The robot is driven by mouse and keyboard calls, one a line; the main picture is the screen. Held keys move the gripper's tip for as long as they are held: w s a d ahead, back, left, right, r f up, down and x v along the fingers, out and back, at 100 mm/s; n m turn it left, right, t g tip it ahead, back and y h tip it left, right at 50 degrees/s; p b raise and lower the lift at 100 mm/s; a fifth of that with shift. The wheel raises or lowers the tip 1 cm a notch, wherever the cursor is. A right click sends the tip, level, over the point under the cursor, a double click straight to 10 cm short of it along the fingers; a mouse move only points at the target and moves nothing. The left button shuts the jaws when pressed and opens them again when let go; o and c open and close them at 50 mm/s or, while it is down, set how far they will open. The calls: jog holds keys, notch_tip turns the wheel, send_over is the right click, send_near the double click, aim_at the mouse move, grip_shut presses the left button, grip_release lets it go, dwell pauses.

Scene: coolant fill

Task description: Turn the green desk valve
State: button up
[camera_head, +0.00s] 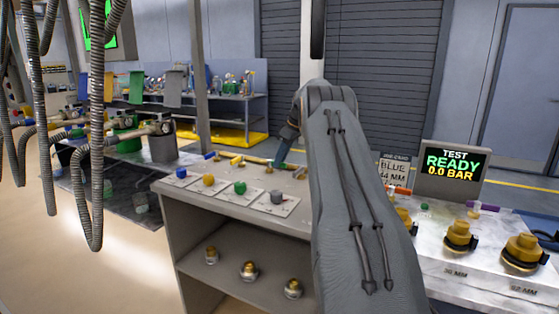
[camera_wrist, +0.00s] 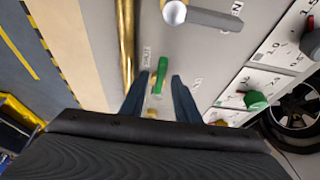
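In the wrist view a green valve handle (camera_wrist: 161,75) stands by a brass pipe, over a pale desk top with small printed labels. My gripper (camera_wrist: 160,77) is open, with one dark blue finger on each side of this handle and a gap visible on both sides. I cannot tell how far the fingertips are above the desk. In the head view my gripper (camera_head: 283,150) is over the back of the desk, and the green handle cannot be made out there. A separate green knob (camera_head: 239,187) sits on a white marked card; it also shows in the wrist view (camera_wrist: 255,100).
The brass pipe (camera_wrist: 125,45) runs left of the fingers. A grey-white handle (camera_wrist: 174,12) is beyond the green one. Blue (camera_head: 181,173), yellow (camera_head: 208,180) and grey (camera_head: 277,197) knobs line the desk front. A screen (camera_head: 452,172) reads "TEST READY 0.0 BAR". Hoses (camera_head: 95,130) hang at left.

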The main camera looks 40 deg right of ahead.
jog(key=b+v, duration=0.1)
jog(key=v, duration=0.6)
jog(key=shift+s+r+b, duration=0.15)
jog(key=shift+r+b, duration=0.15)
jog(key=shift+r, duration=0.05)
